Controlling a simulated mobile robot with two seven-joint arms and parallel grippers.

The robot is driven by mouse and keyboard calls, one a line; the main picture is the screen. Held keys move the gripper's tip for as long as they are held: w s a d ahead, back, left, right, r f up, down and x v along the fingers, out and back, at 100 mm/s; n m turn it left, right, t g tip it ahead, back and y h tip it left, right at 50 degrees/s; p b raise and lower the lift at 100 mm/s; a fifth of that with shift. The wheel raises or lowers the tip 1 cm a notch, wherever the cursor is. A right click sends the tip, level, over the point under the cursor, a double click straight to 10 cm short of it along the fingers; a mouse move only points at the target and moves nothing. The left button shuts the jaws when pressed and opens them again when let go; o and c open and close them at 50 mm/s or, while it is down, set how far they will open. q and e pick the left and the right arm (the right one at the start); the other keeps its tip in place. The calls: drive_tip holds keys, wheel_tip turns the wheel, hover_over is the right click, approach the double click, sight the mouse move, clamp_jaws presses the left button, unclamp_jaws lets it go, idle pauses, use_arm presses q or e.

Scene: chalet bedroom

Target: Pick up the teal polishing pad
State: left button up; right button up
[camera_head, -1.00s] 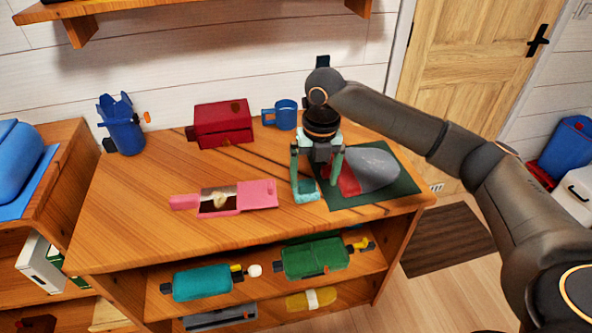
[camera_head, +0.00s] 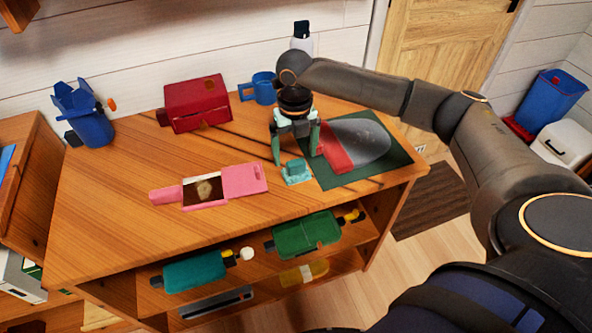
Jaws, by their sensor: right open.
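The teal polishing pad (camera_head: 296,172) is a small block with a raised grip on top. It sits on the wooden tabletop (camera_head: 120,200), at the left edge of the dark green mat (camera_head: 365,172). My right gripper (camera_head: 297,160) reaches in from the right and points down, its two green fingers spread. The fingertips are just behind and above the pad in the picture, and nothing shows between them. Whether a finger touches the pad is unclear. My left gripper is out of view.
A grey and red iron-shaped object (camera_head: 360,142) lies on the mat, close to the right finger. The table's front left is clear.

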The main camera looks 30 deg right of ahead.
sight(296, 162)
wheel_tip(296, 162, down, 4)
drive_tip(key=shift+d+f, duration=0.15)
drive_tip(key=shift+f, duration=0.1)
drive_tip(key=shift+c, duration=0.2)
drive_tip(key=c, duration=1.4)
drive_tip(key=shift+r, duration=0.2)
drive_tip(key=shift+w+r, duration=0.1)
drive_tip(key=shift+r, duration=0.2)
wheel_tip(296, 162, up, 2)
drive_tip(key=shift+r, duration=0.1)
drive_tip(key=s+a+r, duration=0.6)
drive_tip(key=s, duration=0.1)
drive_tip(key=s+a+r+p, duration=0.1)
drive_tip(key=s+a+r, duration=0.2)
drive_tip(key=r, duration=0.1)
drive_tip(key=shift+s+a, duration=0.15)
drive_tip(key=shift+s, duration=0.15)
